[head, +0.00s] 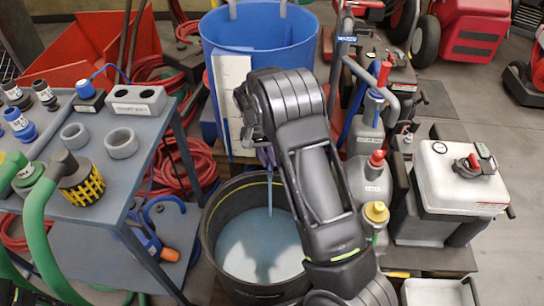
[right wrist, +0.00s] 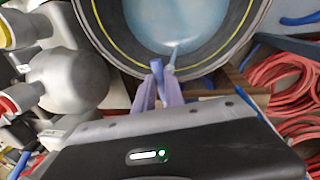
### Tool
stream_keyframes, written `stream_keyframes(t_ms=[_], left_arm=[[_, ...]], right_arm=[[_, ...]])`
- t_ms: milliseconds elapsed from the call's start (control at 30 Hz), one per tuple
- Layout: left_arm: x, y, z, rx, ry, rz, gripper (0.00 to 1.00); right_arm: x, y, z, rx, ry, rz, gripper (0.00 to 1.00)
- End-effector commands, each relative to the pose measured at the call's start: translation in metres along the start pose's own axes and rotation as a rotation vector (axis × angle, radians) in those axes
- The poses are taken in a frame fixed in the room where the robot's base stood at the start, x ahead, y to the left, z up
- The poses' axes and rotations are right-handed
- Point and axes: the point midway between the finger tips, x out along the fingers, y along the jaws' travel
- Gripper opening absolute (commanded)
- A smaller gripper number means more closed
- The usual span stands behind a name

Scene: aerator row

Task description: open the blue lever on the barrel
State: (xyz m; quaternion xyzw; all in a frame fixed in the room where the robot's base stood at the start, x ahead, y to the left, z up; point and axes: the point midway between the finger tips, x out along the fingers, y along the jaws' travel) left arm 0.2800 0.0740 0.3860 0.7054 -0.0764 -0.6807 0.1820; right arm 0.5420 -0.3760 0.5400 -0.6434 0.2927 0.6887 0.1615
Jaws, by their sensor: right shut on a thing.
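The blue barrel (head: 258,25) stands at the top middle in the head view, with a white strip (head: 233,85) down its front. My right arm crosses in front of it. My right gripper (head: 266,156) is low at the barrel's front, mostly hidden by the arm. Its lilac fingers show in the right wrist view (right wrist: 163,88), close together. A thin pale stream (head: 270,195) falls from there into the black tub (head: 211,225). My left gripper is not in view.
The tub holds pale blue liquid. A grey table (head: 150,150) with fittings and a green hose (head: 38,225) stands on the left. Red hoses (head: 200,165) lie beside the barrel. Grey jugs (head: 368,180) and a white-topped box (head: 455,180) crowd the right.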

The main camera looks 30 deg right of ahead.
Motion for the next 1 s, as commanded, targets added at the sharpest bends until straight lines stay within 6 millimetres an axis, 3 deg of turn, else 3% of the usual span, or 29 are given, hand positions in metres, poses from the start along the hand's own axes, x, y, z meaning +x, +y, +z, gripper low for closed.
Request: stream_keyframes(t_ms=[600, 633, 867, 1000], left_arm=[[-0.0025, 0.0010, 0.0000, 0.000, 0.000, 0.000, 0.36], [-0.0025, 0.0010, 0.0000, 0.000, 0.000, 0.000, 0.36], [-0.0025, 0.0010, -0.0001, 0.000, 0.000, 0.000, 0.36], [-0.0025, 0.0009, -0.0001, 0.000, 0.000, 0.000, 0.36]], right_arm=[[-0.0012, -0.0043, -0.0015, 0.059, -0.008, -0.003, 0.00], [-0.0012, -0.0043, -0.0016, 0.059, -0.008, -0.003, 0.16], [-0.0010, -0.0039, -0.0011, 0.058, -0.009, -0.002, 0.34], [-0.0009, -0.0036, -0.0010, 0.057, -0.010, -0.001, 0.36]])
